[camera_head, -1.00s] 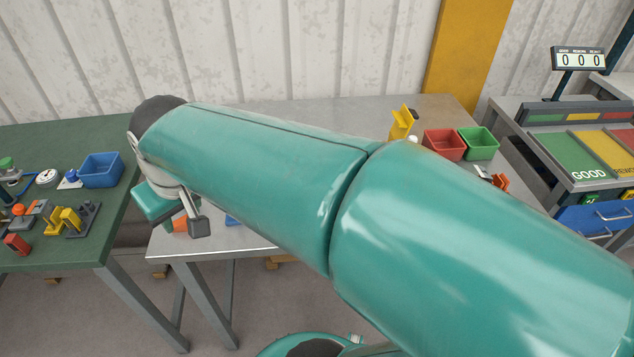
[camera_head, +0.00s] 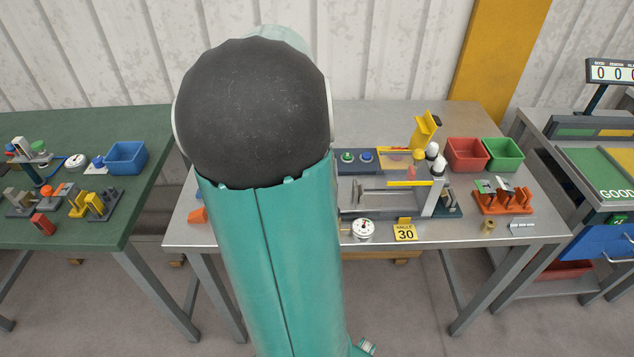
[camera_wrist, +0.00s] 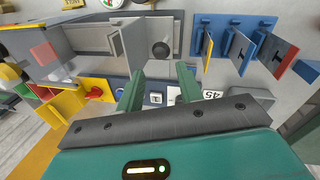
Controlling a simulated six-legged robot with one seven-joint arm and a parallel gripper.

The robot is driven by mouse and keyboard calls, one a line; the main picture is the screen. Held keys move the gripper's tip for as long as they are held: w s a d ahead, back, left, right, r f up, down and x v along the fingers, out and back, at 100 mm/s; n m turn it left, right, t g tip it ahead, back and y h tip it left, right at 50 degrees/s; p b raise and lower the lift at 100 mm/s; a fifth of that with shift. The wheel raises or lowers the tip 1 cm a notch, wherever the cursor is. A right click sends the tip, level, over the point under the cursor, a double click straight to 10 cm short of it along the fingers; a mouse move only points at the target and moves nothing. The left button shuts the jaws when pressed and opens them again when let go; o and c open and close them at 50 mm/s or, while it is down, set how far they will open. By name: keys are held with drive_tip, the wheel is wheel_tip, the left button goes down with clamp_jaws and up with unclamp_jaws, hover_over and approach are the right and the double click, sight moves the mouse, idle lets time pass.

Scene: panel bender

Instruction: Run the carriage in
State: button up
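The panel bender (camera_head: 398,198) stands on the grey metal bench, partly hidden behind my arm in the head view. It has a grey bed, a yellow bar and white-topped levers on its right. The knob lies beyond the fingertips, not touched. My arm hides the gripper in the head view.
A blue rack (camera_wrist: 233,42) with upright plates stands beside the bed. A dial (camera_head: 363,228) and a yellow "ANGLE 30" sign (camera_head: 404,231) stand at the bench's front. Red (camera_head: 467,154) and green (camera_head: 503,154) bins and an orange rack (camera_head: 502,199) are at right.

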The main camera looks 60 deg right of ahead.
drive_tip(key=f, duration=0.3)
drive_tip(key=s+f, duration=0.1)
drive_tip(key=f, duration=0.2)
drive_tip(key=d+f, duration=0.1)
drive_tip(key=f, duration=0.2)
drive_tip(key=shift+s+f, duration=0.15)
drive_tip(key=shift+f, duration=0.05)
